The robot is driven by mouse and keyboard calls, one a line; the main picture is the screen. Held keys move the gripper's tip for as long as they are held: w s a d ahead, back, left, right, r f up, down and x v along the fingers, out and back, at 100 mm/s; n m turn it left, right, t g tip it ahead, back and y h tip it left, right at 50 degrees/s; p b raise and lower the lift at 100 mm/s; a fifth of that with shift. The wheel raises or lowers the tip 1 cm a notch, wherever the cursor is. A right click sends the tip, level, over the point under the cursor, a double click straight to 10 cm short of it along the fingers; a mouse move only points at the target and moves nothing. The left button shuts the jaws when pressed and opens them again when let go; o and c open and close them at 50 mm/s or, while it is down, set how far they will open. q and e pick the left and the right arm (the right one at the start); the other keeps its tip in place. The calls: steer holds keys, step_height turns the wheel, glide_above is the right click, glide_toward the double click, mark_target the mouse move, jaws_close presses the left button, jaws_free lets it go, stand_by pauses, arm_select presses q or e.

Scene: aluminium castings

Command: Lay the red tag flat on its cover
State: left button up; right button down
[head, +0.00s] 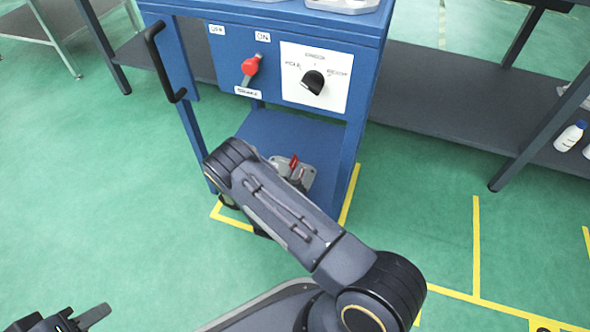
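A small red tag (294,162) stands out on a grey metal casting (308,177) on the lower shelf of the blue cart. The tag looks raised at a steep angle, not flat. My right arm crosses in front and hides part of the casting. My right gripper is not visible; the arm's far end covers that area. My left gripper (88,318) is at the bottom left corner, over the floor and far from the casting. It is cut off by the frame edge, so its opening is unclear.
The blue cart (352,140) has a black handle (163,62), a red-capped lever (250,66) and a black rotary knob (313,82). A dark shelf (450,100) with a white bottle (570,136) is at the right. Green floor with yellow lines is clear at the left.

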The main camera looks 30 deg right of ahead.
steer(key=c, duration=2.1)
jaws_free()
steer(key=o, duration=0.5)
steer(key=shift+o, duration=0.2)
steer(key=p+v, duration=0.2)
steer(key=v, duration=0.4)
steer(key=shift+s+a, duration=0.15)
steer(key=shift+a, duration=0.05)
steer(key=shift+s+a+p, duration=0.3)
steer(key=shift+s+a, duration=0.15)
